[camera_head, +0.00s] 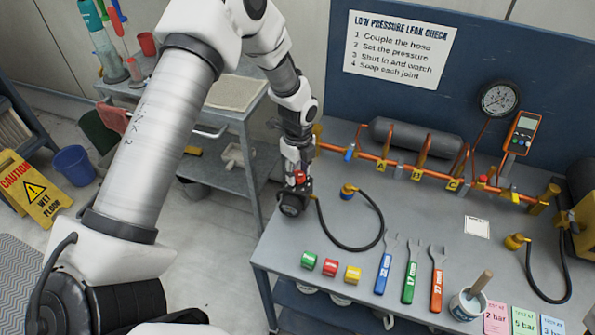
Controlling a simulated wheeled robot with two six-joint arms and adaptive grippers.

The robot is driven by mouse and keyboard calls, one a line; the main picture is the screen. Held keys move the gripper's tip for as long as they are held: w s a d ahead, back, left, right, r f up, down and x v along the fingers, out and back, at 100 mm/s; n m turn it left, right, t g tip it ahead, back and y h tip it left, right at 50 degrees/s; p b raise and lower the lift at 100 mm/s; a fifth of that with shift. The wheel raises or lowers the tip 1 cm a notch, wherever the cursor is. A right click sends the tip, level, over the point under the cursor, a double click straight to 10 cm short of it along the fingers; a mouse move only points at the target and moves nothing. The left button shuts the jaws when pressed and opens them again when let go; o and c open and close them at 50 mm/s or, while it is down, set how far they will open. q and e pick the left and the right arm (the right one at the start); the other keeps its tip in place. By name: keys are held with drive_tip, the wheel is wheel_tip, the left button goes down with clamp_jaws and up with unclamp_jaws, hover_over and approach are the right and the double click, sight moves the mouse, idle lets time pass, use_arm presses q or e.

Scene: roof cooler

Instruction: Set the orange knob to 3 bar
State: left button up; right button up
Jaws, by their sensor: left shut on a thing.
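A dark regulator with a round gauge (291,207) stands at the left edge of the grey workbench. A small red-orange knob (300,176) shows on top of it. My left gripper (298,174) comes down from above and is shut on this knob. The fingers partly hide the knob. The gauge face is too small and angled to read. My right gripper is not in view.
Copper pipework (400,168) with tags A, B and C crosses the bench behind. Colored fittings (331,267), several wrenches (410,272), a brush pot (466,304) and pressure cards (524,321) line the front. A grey trolley (238,115) stands left. The bench middle is mostly clear.

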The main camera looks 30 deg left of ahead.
use_arm(q)
drive_tip(key=m, duration=0.6)
drive_tip(key=shift+s+f, duration=0.2)
drive_tip(key=shift+f, duration=0.05)
drive_tip(key=m, duration=0.6)
idle(0.4)
drive_tip(key=o, duration=1.2)
drive_tip(key=shift+c, duration=0.2)
drive_tip(key=shift+w+r, duration=0.1)
drive_tip(key=shift+w, duration=0.05)
drive_tip(key=shift+r, duration=0.15)
